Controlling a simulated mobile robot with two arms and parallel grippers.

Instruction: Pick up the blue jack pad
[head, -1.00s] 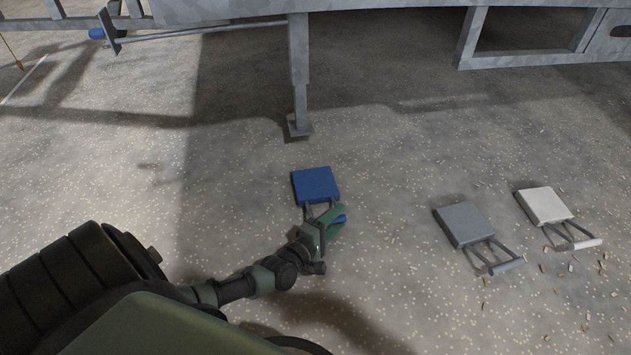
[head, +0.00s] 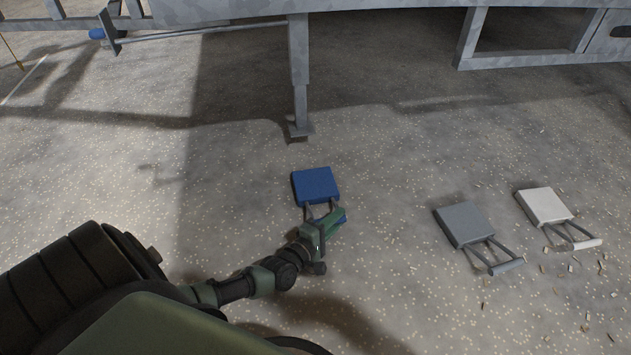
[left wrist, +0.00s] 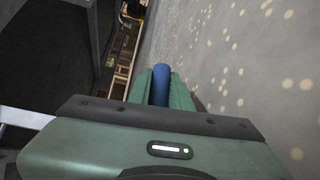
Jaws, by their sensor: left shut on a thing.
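The blue jack pad (head: 315,186) lies flat on the floor in the head view, with its handle towards me. My left gripper (head: 335,222) is at the handle's near end and is shut on its grip. In the left wrist view the blue handle grip (left wrist: 161,84) sits between the two green fingers of my left gripper (left wrist: 161,90). The gripper hides most of the handle in the head view. The pad appears to rest on the floor. My right gripper is in neither view.
A grey pad (head: 464,223) and a white pad (head: 544,205) with handles lie on the floor to the right, with small chips around them. A metal trailer leg with a foot plate (head: 299,130) stands beyond the blue pad, under the trailer frame (head: 380,4). The floor between is clear.

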